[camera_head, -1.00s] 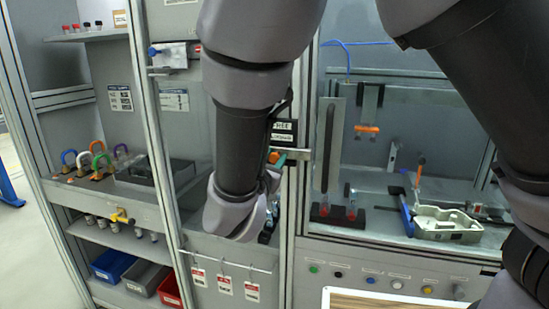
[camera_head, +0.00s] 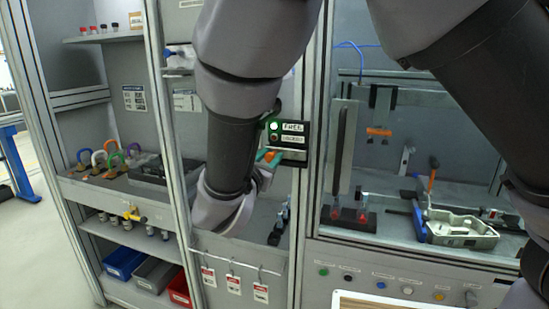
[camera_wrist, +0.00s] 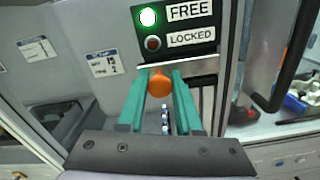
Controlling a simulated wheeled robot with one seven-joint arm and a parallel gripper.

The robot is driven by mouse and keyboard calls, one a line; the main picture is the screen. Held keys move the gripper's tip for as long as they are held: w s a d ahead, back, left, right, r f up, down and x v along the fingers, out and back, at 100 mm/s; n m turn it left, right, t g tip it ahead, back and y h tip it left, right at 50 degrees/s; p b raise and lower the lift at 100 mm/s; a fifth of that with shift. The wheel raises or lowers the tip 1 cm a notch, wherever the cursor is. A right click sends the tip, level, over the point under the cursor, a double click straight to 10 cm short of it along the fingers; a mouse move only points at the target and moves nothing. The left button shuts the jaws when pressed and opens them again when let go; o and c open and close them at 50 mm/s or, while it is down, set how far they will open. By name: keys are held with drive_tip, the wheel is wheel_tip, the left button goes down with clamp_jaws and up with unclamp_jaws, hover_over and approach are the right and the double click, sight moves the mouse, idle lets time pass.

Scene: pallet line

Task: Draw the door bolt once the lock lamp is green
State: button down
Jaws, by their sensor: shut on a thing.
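The lock lamp panel (camera_wrist: 178,28) shows a lit green lamp (camera_wrist: 148,17) beside the word FREE. The lamp beside LOCKED (camera_wrist: 153,43) is dark. The panel also shows in the head view (camera_head: 287,133), with its green lamp lit. The door bolt's orange knob (camera_wrist: 160,85) sits just below the panel, between the teal fingers of my gripper (camera_wrist: 160,92). My gripper is shut on the knob. In the head view my arm hides most of the gripper, and only the teal fingers and a bit of orange show. The bolt's rod is mostly hidden.
A vertical door handle (camera_head: 341,150) stands right of the panel. Behind the door frame lie a grey metal housing (camera_head: 460,229) and an orange clamp (camera_head: 379,132). Coloured padlocks (camera_head: 108,158) stand on the left shelf. Red tags (camera_head: 234,284) hang from a rail below my arm.

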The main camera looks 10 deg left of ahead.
drive_tip(key=c, duration=0.6)
unclamp_jaws()
drive_tip(key=shift+a, duration=0.35)
drive_tip(key=shift+d, duration=0.1)
drive_tip(key=s, duration=0.7)
drive_tip(key=s+a, duration=0.1)
drive_tip(key=s, duration=0.2)
drive_tip(key=shift+s, duration=0.4)
